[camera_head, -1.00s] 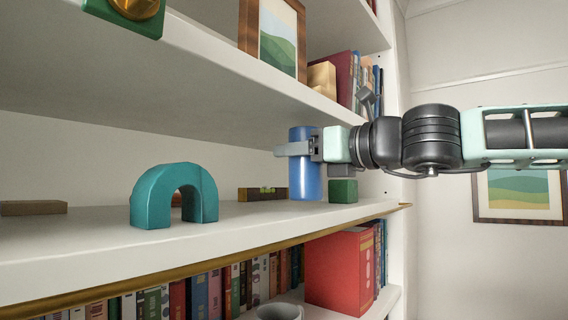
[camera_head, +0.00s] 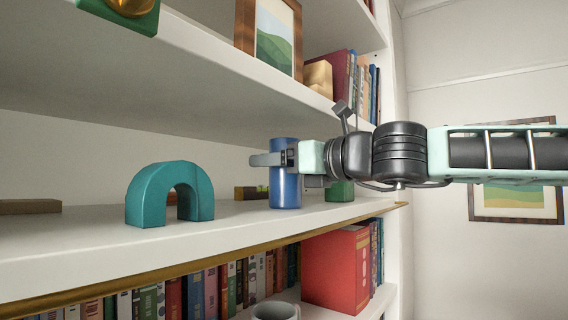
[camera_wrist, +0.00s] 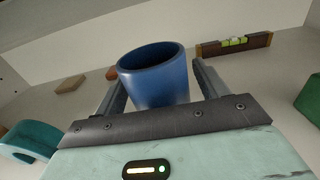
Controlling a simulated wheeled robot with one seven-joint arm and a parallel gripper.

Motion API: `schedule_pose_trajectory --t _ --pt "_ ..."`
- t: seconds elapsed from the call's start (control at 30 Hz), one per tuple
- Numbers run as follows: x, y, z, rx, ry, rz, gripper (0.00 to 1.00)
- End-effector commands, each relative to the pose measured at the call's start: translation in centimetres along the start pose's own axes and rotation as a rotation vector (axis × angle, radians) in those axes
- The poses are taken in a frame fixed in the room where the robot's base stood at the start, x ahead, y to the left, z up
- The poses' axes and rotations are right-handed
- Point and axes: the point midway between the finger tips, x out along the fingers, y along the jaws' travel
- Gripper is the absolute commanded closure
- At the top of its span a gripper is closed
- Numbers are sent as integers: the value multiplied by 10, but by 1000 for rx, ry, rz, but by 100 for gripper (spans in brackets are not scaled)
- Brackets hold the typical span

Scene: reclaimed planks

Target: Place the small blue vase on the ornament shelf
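The small blue vase (camera_head: 285,187) is an upright cylinder over the shelf (camera_head: 240,222) with the teal arch. It also shows in the wrist view (camera_wrist: 158,85), its open rim tilted in the picture. My gripper (camera_head: 272,159) reaches in from the right, and its fingers lie on both sides of the vase's upper part.
A teal arch (camera_head: 170,193) stands left of the vase. A green block (camera_head: 340,191) stands to its right, partly behind my gripper. A spirit level (camera_wrist: 234,44) lies behind. The shelf above overhangs. Bare shelf shows between arch and vase.

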Motion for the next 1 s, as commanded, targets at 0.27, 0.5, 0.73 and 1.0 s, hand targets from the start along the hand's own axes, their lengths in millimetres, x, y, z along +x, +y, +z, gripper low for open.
schedule_pose_trajectory --t 0.27,0.5,0.73,1.0 --pt "0 0 2 0 0 0 28" --pt "-16 -2 2 -2 -1 -5 28" --pt "-51 -3 2 0 0 -5 28" --pt "-92 -2 3 0 0 -4 28"
